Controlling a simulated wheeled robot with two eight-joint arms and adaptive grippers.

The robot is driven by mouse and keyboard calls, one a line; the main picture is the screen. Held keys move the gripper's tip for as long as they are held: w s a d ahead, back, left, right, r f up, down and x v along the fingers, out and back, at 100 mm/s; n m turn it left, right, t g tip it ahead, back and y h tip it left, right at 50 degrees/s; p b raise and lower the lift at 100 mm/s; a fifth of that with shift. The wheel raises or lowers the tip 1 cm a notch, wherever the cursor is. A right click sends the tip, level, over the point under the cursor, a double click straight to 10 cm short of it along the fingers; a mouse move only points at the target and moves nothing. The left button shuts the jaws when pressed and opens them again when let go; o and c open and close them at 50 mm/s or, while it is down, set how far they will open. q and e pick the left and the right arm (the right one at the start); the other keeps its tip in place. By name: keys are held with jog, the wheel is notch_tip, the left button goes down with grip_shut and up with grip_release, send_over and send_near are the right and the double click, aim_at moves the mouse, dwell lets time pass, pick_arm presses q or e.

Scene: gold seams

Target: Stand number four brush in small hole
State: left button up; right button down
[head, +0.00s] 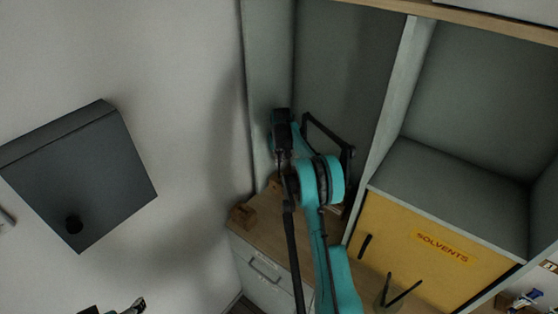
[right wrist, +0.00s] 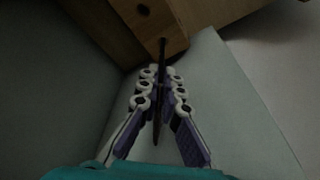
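In the right wrist view a thin dark brush (right wrist: 156,130) runs between the purple-padded fingers of my right gripper (right wrist: 161,78), which are closed around it. The brush's far end meets or overlaps a wooden block (right wrist: 178,25) near its lower corner. I cannot tell whether the end is inside a hole there. No number is readable on the brush. In the head view my right arm reaches into the grey alcove, and its fingertips are hidden. A small part of my left gripper (head: 135,306) shows at the bottom edge; its fingers are unclear.
Grey alcove walls (head: 268,65) stand close around the right arm. A wooden counter (head: 262,228) lies below, with a small wooden piece (head: 242,214) at its left edge. A yellow solvents cabinet (head: 430,245) and a glass with dark sticks (head: 385,297) are at right. A dark box (head: 80,170) hangs left.

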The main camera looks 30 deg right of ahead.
jog(key=shift+f, duration=0.2)
jog(key=shift+f+b, duration=0.25)
jog(key=shift+b, duration=0.2)
jog(key=c, duration=1.6)
grip_release()
jog(key=shift+c, duration=0.2)
jog(key=shift+r, duration=0.15)
jog(key=v, duration=1.2)
